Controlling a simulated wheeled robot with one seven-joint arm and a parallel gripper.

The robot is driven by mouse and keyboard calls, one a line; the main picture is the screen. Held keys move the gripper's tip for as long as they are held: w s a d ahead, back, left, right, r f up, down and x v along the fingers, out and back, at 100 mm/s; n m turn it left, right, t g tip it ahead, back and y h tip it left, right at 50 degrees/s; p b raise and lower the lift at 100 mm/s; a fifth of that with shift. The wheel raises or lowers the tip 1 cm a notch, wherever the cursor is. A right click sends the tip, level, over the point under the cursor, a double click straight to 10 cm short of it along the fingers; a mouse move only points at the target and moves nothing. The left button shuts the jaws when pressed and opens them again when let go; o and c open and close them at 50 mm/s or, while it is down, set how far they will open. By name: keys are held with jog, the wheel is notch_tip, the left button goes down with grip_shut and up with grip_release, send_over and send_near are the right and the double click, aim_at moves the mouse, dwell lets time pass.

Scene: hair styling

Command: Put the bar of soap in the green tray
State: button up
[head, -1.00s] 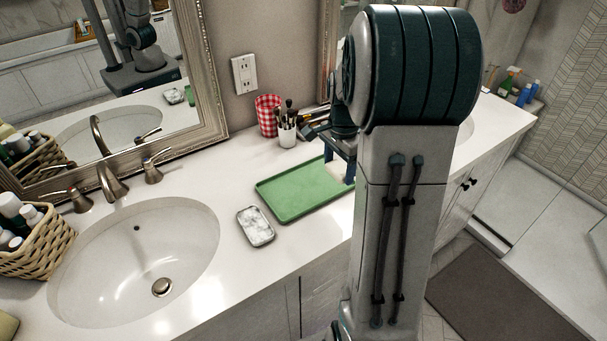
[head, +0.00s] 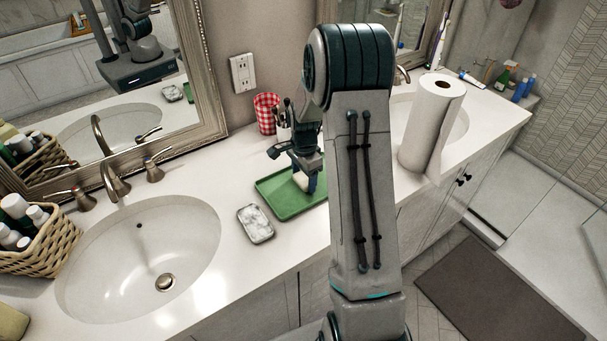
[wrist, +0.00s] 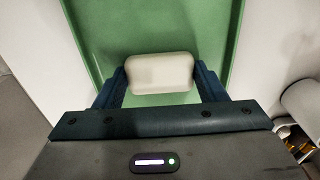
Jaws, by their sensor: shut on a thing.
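The green tray (head: 284,207) lies flat on the white counter, and part of it is behind my arm in the head view. It also fills much of the wrist view (wrist: 160,25). The bar of soap (wrist: 160,72), pale cream and rounded, sits between my fingers in the wrist view, with green tray surface showing around it. My gripper (head: 312,190) points down over the tray and is shut on the soap. In the head view the soap is mostly hidden by the fingers. I cannot tell whether it touches the tray floor.
A small marbled dish (head: 255,223) lies just left of the tray. A red checked cup (head: 266,113) and a brush holder stand behind it. A paper towel roll (head: 428,130) stands to the right. The sink (head: 140,255) and a wicker basket (head: 38,245) are at left.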

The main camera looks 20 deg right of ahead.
aim_at(304, 179)
jog(key=shift+f, duration=0.1)
jog(key=shift+f+b, duration=0.15)
jog(key=shift+b, duration=0.15)
jog(key=o, duration=1)
jog(key=shift+r, duration=0.25)
notch_tip(304, 179, up, 12)
jog(key=s+a+r+n+t, duration=0.2)
jog(key=s+a+r+n, duration=0.45)
jog(key=s, duration=0.45)
jog(key=s+a+n, duration=0.1)
jog(key=s+n, duration=0.2)
jog(key=s, duration=0.1)
jog(key=s+a+n+t, duration=0.1)
jog(key=s+a+n, duration=0.1)
jog(key=s, duration=0.3)
jog(key=s+a+n+b, duration=0.1)
jog(key=s+n, duration=0.3)
jog(key=s, duration=0.1)
jog(key=shift+s+a+r+n, duration=0.1)
jog(key=shift+a+r+n, duration=0.05)
jog(key=shift+r+n, duration=0.15)
